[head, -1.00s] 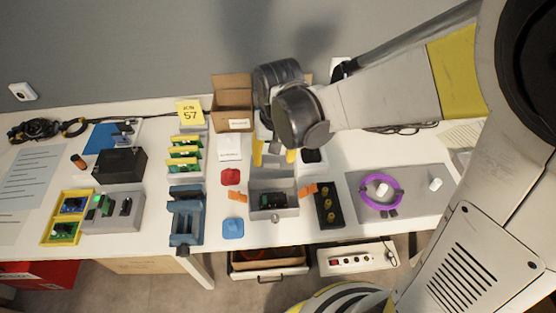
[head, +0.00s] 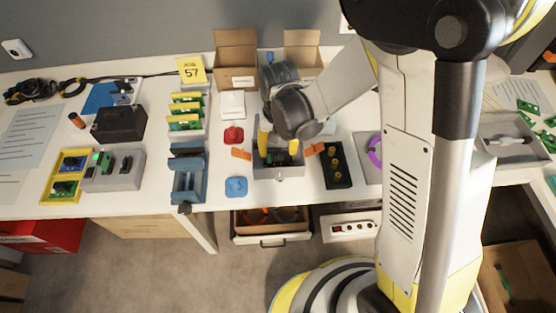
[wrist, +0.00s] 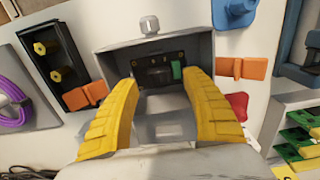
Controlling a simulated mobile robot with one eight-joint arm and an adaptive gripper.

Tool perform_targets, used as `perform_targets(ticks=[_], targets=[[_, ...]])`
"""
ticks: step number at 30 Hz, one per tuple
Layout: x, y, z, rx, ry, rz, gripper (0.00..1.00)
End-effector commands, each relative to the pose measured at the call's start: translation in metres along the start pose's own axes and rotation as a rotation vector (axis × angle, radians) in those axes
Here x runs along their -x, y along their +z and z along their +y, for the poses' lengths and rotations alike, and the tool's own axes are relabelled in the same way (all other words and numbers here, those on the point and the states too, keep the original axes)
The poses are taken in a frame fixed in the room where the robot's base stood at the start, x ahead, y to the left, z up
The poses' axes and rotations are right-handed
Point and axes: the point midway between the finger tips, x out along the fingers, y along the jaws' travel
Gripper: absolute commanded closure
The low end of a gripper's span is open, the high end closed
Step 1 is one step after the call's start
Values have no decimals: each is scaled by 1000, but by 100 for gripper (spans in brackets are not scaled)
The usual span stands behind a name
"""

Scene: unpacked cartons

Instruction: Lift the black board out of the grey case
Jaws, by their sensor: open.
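The grey case (head: 278,173) stands open on the white table, and its inside shows in the wrist view (wrist: 118,60). The black board (wrist: 154,72) lies inside it, dark with a green part at one end; in the head view my gripper partly hides it. My gripper (wrist: 163,84) has yellow fingers, spread apart with nothing between them. They reach over the case's opening, with the board beyond the tips in the wrist view. Whether the fingertips touch the board I cannot tell. Orange clips (head: 241,153) (head: 314,149) stick out at both sides of the case.
A black block with brass posts (head: 338,165) stands close right of the case. A red piece (head: 233,134) and a blue piece (head: 236,187) lie to its left, with a blue vise (head: 188,172) beyond. Open cartons (head: 236,58) stand behind. An open drawer (head: 271,226) is below the table.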

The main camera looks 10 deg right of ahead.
Motion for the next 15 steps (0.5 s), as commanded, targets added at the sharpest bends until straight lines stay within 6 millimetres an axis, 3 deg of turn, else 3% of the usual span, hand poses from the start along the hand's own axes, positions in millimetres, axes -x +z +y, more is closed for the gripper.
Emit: perform_targets(ticks=[1, 3, 10, 11, 15], targets=[[-14, 0, 0, 0, 0, 0, 44], [-22, 0, 0, 0, 0, 0, 44], [-22, 0, 0, 0, 0, 0, 44], [-22, 0, 0, 0, 0, 0, 49], [-22, 0, 0, 0, 0, 0, 92]])
